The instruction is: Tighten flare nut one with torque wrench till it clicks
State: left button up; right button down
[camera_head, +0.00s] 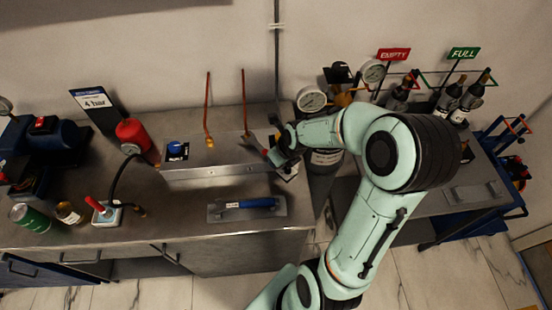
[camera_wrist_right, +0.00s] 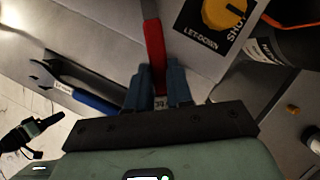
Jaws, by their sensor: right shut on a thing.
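The torque wrench (camera_head: 257,146) has a red handle, which also shows in the right wrist view (camera_wrist_right: 154,45). My right gripper (camera_head: 279,157) is shut on it, and its blue jaws (camera_wrist_right: 159,90) hold the handle between them in the wrist view. The wrench's far end is near the brass nut (camera_head: 247,134) under the right copper pipe; I cannot tell if they touch. Another brass nut (camera_head: 210,142) is under the left pipe. No label shows which is flare nut one. A dark shape at the wrist view's lower left may be my left gripper (camera_wrist_right: 35,130); its jaws are unclear.
The steel block (camera_head: 215,172) stands on the bench. A blue-handled spanner (camera_head: 258,203) lies on a tray (camera_head: 217,212) in front. A red canister (camera_head: 131,134) and a small red-handled valve (camera_head: 101,211) are left. Gauges (camera_head: 311,98) and cylinders (camera_head: 447,97) are right.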

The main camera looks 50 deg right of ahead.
jog(key=shift+d+n+y, duration=0.3)
jog(key=shift+d+n, duration=0.3)
jog(key=shift+d, duration=0.15)
jog(key=shift+s, duration=0.15)
